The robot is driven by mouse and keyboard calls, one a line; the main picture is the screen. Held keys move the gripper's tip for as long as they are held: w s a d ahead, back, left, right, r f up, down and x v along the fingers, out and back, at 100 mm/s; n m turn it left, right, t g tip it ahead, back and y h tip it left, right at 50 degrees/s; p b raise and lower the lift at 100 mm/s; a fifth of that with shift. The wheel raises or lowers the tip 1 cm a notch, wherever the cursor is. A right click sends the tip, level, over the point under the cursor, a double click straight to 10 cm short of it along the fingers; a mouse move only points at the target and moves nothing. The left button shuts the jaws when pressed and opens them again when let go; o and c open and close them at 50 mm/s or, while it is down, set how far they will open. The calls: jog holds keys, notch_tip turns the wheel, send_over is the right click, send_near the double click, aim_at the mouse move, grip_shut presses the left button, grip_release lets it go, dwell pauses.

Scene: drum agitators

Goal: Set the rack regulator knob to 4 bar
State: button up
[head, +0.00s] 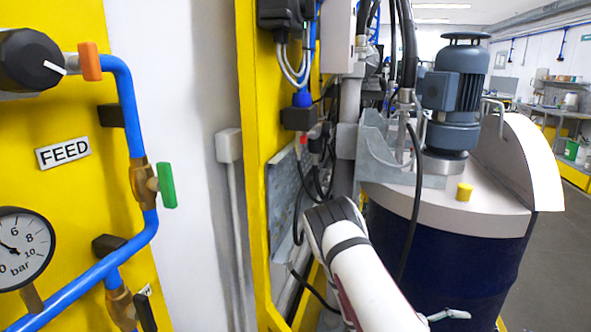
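A black round knob (28,60) sits at the top left on the yellow rack panel, cut off by the left picture edge. Its white mark points right and slightly down. Below it, a white pressure gauge (30,262) marked "bar" is also cut off at the left; 6, 8 and 10 show on its face. Its dark needle points left and a little up, but the exact reading cannot be told. My white arm (370,285) rises from the bottom edge, right of the panel and away from the knob. My gripper is not visible.
Blue pipes (122,90) carry an orange handle (90,61) beside the knob and a green handle (166,185) below. A FEED label (63,152) is on the panel. A yellow post (252,130) stands between panel and arm. A dark blue drum (455,270) with a motor stands right.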

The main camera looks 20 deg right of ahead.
jog(key=s+a+r+m+t+y, duration=0.2)
jog(key=a+r+m+y, duration=0.2)
jog(key=a+r+y, duration=0.95)
jog(key=s+a+r+n+t+y, duration=0.1)
jog(key=s+a+r+t, duration=0.4)
jog(key=a+r, duration=0.4)
jog(key=s+a+r+n+t+y, duration=0.1)
jog(key=s+a+r+t, duration=0.3)
jog(key=a+r, duration=0.5)
jog(key=shift+s+a+r+n+t+y, duration=0.15)
jog(key=shift+s+a+n+t+y, duration=0.3)
jog(key=shift+a+y, duration=0.2)
jog(key=shift+w, duration=0.1)
dwell(0.9)
